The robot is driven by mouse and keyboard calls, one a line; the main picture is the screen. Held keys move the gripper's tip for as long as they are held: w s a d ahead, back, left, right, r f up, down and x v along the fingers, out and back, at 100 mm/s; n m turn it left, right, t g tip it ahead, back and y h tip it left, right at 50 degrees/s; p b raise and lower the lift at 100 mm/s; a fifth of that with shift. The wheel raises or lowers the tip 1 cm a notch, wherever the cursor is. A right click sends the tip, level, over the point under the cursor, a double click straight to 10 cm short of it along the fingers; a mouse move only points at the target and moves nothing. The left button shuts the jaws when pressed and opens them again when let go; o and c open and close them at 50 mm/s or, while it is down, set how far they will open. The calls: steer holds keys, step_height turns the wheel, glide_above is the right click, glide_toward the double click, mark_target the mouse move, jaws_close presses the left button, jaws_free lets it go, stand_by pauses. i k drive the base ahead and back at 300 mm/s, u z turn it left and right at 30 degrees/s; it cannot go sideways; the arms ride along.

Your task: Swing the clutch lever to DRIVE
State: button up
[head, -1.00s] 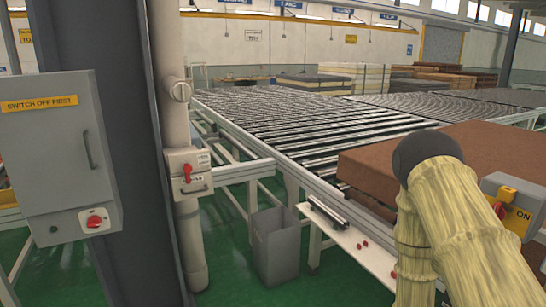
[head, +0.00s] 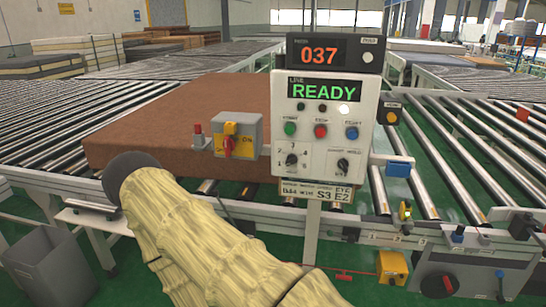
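No lever with a readable CLUTCH or DRIVE label shows, so I cannot tell which control is the clutch lever. A small yellow-topped lever (head: 405,211) stands on the conveyor's front rail. My sleeved arm crosses the lower left, ending in a dark rounded part in front of the brown mattress. My gripper's fingers do not show.
The brown mattress (head: 185,115) lies on the left rollers. A control panel (head: 325,125) reading READY stands at centre, with a grey-yellow switch box (head: 238,134) beside it. A yellow pedal-like box (head: 392,268) is low at right. A grey bin (head: 50,270) stands lower left.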

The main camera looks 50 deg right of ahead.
mark_target(499, 274)
steer(key=z, duration=3.55)
steer(key=i, duration=0.55)
steer(key=u, duration=0.25)
